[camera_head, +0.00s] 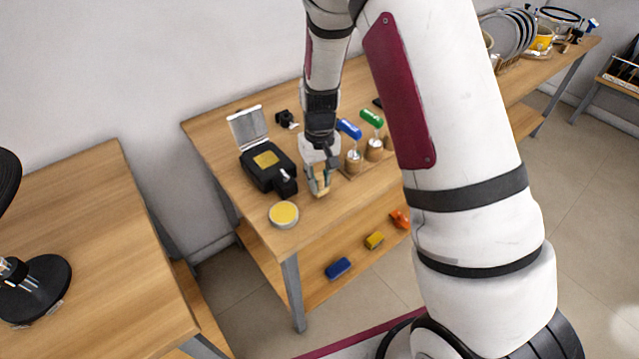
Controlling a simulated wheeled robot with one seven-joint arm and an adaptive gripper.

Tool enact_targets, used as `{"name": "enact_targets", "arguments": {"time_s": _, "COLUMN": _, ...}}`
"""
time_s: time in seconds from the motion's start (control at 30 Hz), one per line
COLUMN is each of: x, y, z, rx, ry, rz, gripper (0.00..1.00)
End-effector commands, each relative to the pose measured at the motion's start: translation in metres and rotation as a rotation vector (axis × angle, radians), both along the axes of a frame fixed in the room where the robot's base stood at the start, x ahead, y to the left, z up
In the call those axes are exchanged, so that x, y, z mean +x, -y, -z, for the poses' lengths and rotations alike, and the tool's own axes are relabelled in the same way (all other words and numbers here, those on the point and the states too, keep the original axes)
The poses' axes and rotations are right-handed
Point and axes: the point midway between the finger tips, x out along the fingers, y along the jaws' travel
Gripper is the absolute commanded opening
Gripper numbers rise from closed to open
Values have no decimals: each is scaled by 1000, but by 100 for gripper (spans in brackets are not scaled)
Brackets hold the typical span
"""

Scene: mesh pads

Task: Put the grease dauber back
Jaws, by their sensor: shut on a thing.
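My gripper (319,182) points down over the front part of the wooden table. It is shut on a small, mostly hidden thing, which I take to be the grease dauber; the fingers cover it. A tan piece (322,188) shows at the fingertips, and I cannot tell whether it is part of the held thing or a holder below it. To the right, a blue-handled tool (349,128) and a green-handled tool (371,118) stand upright in tan round holders. An open round tin with yellow content (284,214) sits near the table's front left corner.
A black case with a raised silver lid (268,168) stands left of my gripper. A small black item (286,119) lies behind it. A blue block (338,268), a yellow block (374,240) and an orange item (399,218) lie on the lower shelf. A dish rack (509,32) stands far right.

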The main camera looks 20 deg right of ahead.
Motion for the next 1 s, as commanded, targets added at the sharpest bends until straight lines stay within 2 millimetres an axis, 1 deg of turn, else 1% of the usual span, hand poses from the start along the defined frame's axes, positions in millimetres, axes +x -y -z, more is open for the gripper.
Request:
{"name": "enact_targets", "arguments": {"time_s": 0.03, "x": -2, "y": 0, "z": 8, "rx": 0, "ry": -5, "rz": 1, "gripper": 0}}
{"name": "enact_targets", "arguments": {"time_s": 0.13, "x": -1, "y": 0, "z": 19, "rx": 0, "ry": -3, "rz": 2, "gripper": 0}}
{"name": "enact_targets", "arguments": {"time_s": 0.5, "x": 0, "y": 0, "z": 25, "rx": 0, "ry": -1, "rz": 1, "gripper": 0}}
{"name": "enact_targets", "arguments": {"time_s": 0.53, "x": 0, "y": 0, "z": 25, "rx": 0, "ry": -1, "rz": 1, "gripper": 24}}
{"name": "enact_targets", "arguments": {"time_s": 0.57, "x": 0, "y": 0, "z": 24, "rx": 0, "ry": 0, "rz": 0, "gripper": 30}}
{"name": "enact_targets", "arguments": {"time_s": 0.6, "x": 0, "y": 0, "z": 24, "rx": 0, "ry": 0, "rz": 0, "gripper": 40}}
{"name": "enact_targets", "arguments": {"time_s": 0.63, "x": 0, "y": 0, "z": 24, "rx": 0, "ry": 0, "rz": 0, "gripper": 42}}
{"name": "enact_targets", "arguments": {"time_s": 0.9, "x": -1, "y": 0, "z": 24, "rx": 0, "ry": 0, "rz": 0, "gripper": 42}}
{"name": "enact_targets", "arguments": {"time_s": 1.0, "x": 0, "y": 0, "z": 19, "rx": 0, "ry": 1, "rz": 0, "gripper": 42}}
